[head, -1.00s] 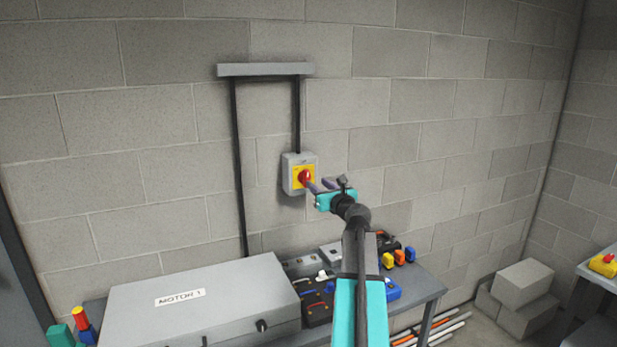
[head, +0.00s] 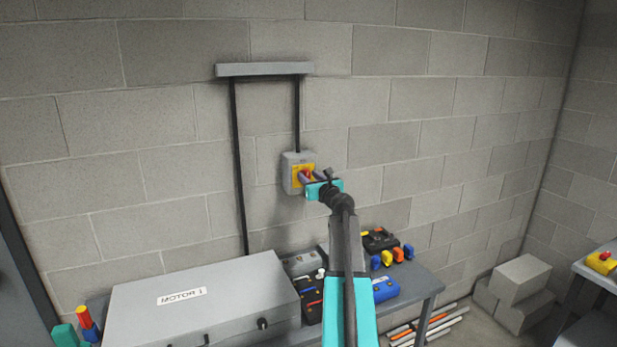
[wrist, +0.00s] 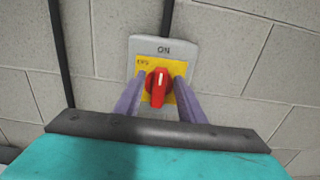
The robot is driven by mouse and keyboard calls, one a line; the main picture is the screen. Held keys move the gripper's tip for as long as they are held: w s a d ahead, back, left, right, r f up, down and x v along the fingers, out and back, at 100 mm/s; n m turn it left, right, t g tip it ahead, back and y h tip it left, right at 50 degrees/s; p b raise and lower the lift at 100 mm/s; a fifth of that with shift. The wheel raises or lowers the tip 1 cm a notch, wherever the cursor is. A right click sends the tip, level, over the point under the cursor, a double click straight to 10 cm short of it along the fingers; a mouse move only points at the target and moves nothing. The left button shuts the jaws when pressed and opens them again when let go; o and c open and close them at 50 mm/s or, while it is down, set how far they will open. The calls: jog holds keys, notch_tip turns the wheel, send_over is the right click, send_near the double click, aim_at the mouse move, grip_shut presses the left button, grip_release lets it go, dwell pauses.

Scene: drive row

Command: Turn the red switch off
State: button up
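The red switch (head: 306,174) is a rotary knob on a yellow plate, on a grey box (head: 289,164) fixed to the block wall. In the wrist view the red knob (wrist: 158,96) stands upright, its white mark towards the word ON at the top. A smaller label, apparently OFF, is at the left of the plate. My gripper (head: 308,178) is at the switch. In the wrist view my gripper's two purple fingers (wrist: 159,88) are apart, one on each side of the knob, with narrow gaps seeming to show.
Below is a bench with a large grey case (head: 200,305) labelled MOTOR 1, a blue box (head: 385,290) and several small coloured items. Dark conduits run down the wall beside the switch. Concrete blocks (head: 521,280) lie at the right. The wall around the switch is clear.

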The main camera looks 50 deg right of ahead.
grip_shut()
jog(key=shift+f+n+b, duration=0.1)
jog(key=shift+n+b, duration=0.2)
jog(key=shift+b, duration=0.15)
jog(key=n+b, duration=0.5)
jog(key=b, duration=0.1)
jog(key=a+f+n+b, duration=0.1)
jog(key=n+b, duration=0.5)
jog(key=b, duration=0.1)
jog(key=n+b, duration=0.6)
jog(key=b, duration=0.1)
jog(key=shift+w+a+f, duration=0.3)
jog(key=shift+w, duration=0.05)
jog(key=shift+n+b, duration=0.3)
jog(key=shift+b, duration=0.1)
